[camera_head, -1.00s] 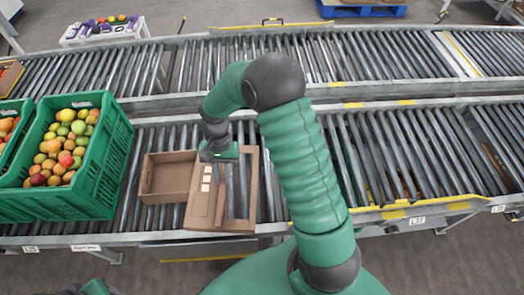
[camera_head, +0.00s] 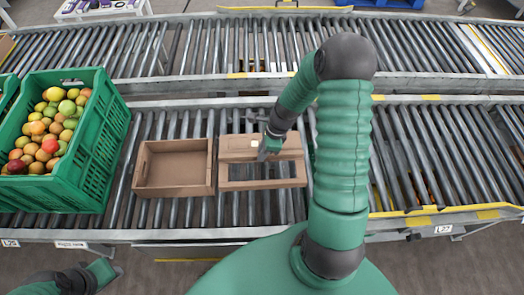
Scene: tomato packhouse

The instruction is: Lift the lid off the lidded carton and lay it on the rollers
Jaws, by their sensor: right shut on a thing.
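The carton (camera_head: 174,187) is a brown open-topped box on the near rollers, empty inside. Its lid (camera_head: 262,183) is a brown cardboard frame with an opening through which rollers show. The lid is just right of the carton, roughly level and square with it. It appears to rest on the rollers, though a small gap underneath cannot be ruled out. My right gripper (camera_head: 264,151) is shut on the lid near its middle, and partly hides it. Part of my left arm and gripper (camera_head: 98,272) shows at the bottom left, away from the carton; its fingers are unclear.
A green crate (camera_head: 93,160) of mixed-colour tomatoes stands left of the carton on the same near rollers (camera_head: 425,160). Those rollers are bare to the right, beyond my right arm. A second roller line (camera_head: 190,50) runs behind, mostly bare.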

